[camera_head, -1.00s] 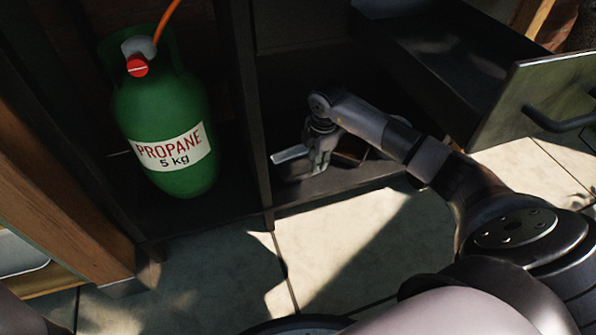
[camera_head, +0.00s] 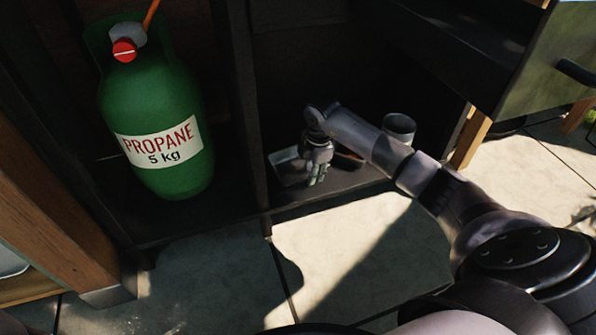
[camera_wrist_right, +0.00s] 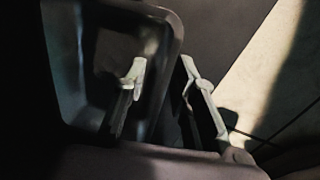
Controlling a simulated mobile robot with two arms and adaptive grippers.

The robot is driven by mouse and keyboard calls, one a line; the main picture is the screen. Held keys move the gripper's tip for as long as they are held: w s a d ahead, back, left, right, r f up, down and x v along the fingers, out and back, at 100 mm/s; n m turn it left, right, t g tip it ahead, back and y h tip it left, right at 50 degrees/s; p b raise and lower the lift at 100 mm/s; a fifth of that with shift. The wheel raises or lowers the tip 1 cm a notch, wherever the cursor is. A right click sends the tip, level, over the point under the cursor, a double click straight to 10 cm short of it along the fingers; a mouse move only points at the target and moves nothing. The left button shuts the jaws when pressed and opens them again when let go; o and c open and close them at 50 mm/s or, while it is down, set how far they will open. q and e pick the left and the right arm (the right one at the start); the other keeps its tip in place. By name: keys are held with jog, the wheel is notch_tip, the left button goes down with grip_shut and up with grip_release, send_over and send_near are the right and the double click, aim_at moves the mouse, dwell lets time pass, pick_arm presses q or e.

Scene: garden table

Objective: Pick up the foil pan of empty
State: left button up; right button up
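The foil pan (camera_head: 288,173) is a shallow grey tray on the low cabinet shelf, right of the divider. My right gripper (camera_head: 316,180) points down at the pan's right side and hides part of it. In the right wrist view the pan (camera_wrist_right: 68,75) is dark, with a raised rim, and the part of its inside that shows looks empty. The right gripper (camera_wrist_right: 163,84) is open there, with one finger over the inside and the other outside. The pan's side wall lies between them; I cannot tell whether either finger touches it. My left gripper is not in view.
A green propane bottle (camera_head: 158,110) stands in the left compartment. A grey cylindrical container (camera_head: 399,126) and a partly hidden brownish item (camera_head: 350,157) are right of the gripper. An open drawer (camera_head: 440,50) overhangs at the upper right. The paved floor (camera_head: 340,250) in front is clear.

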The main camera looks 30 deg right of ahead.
jog(key=shift+r, duration=0.1)
grip_shut()
dwell(0.4)
